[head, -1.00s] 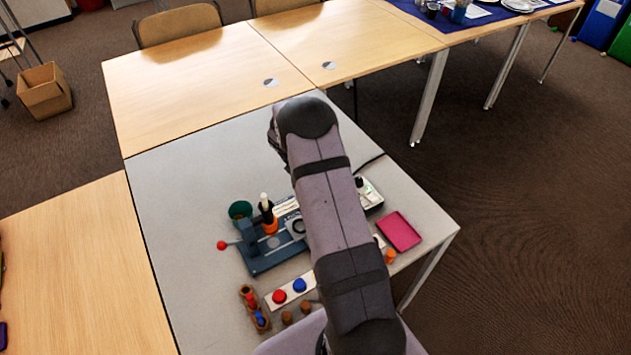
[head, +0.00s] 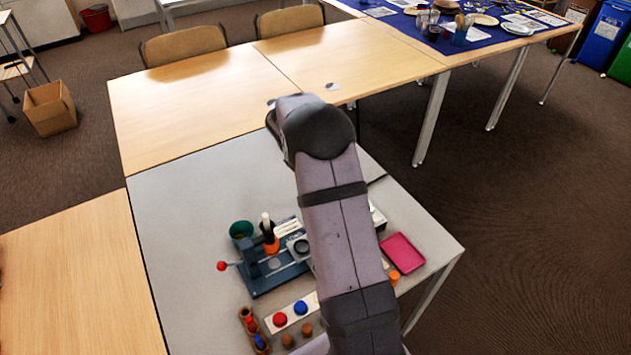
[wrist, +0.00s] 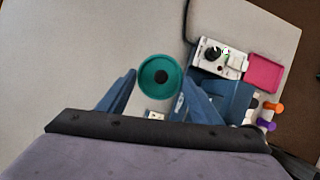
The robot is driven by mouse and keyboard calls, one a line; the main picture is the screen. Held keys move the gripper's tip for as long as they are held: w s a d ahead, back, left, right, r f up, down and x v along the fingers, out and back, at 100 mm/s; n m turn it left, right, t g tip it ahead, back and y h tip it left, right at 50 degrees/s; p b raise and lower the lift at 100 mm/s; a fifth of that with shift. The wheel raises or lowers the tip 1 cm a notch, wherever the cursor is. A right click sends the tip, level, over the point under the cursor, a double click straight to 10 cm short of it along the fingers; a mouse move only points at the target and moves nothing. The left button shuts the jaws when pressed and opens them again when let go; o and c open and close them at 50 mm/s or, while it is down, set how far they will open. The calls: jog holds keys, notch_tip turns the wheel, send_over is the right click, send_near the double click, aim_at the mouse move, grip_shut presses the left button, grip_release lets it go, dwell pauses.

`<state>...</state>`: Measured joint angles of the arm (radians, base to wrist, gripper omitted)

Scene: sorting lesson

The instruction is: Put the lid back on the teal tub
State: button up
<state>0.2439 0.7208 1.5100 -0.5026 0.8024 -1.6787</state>
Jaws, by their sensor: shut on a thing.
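The teal tub (head: 241,229) stands on the grey table in the head view, to the left of the blue device, and looks open at the top. In the wrist view, my gripper (wrist: 158,78) is shut on the round teal lid (wrist: 148,87), which has a dark knob in its middle. The fingers lie at its left and right sides. The lid appears held above bare grey table, behind the devices and away from the tub. My arm hides the gripper and lid in the head view. I cannot make out the tub in the wrist view.
A blue device (head: 262,279) with a red-tipped lever stands beside the tub. A white device (wrist: 208,64), a pink tray (head: 402,252) and an orange peg (head: 394,276) are on the right. A wooden block (head: 252,328) is at the front. The table's left and back are clear.

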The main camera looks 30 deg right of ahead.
jog(key=a+r+p, duration=0.2)
jog(key=a+p, duration=0.6)
jog(key=a, duration=1.7)
jog(key=shift+s, duration=0.25)
notch_tip(320, 180, down, 5)
jog(key=b, duration=0.4)
jog(key=shift+r, duration=0.2)
jog(key=shift+f+b, duration=0.35)
jog(key=shift+f, duration=0.45)
